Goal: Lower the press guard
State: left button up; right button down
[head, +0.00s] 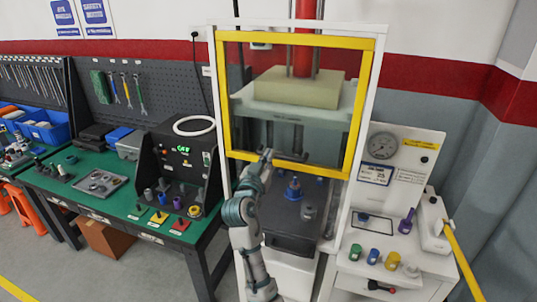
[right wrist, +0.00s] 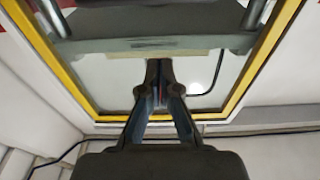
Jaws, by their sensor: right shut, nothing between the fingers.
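The press guard (head: 366,105) is a clear panel in a yellow frame. It stands at the front of the white press cabinet and covers the upper part of its opening. Below its lower bar the opening is uncovered. My right gripper (head: 267,156) is shut and empty, in front of the lower bar, left of its middle. In the right wrist view the yellow frame (right wrist: 258,65) surrounds the shut fingertips (right wrist: 158,72), which overlap the clear panel. I cannot tell whether they touch it. My left gripper is not in view.
Inside the press, a blue part (head: 293,190) stands under the guard. A white stand with a gauge (head: 382,146) and several coloured knobs is on the right. A green workbench (head: 120,205) with a black tester (head: 184,150) is on the left.

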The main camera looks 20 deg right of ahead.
aim_at(283, 139)
jog(key=p+x, duration=0.2)
jog(key=x, duration=0.6)
jog(key=shift+d, duration=0.25)
jog(key=f, duration=0.2)
jog(key=shift+s+f+p, duration=0.25)
jog(key=shift+f+p, duration=0.1)
jog(key=shift+f, duration=0.05)
jog(key=shift+s+a+f, duration=0.15)
jog(key=shift+a+f, duration=0.45)
jog(key=shift+f, duration=0.1)
jog(key=shift+d, duration=0.1)
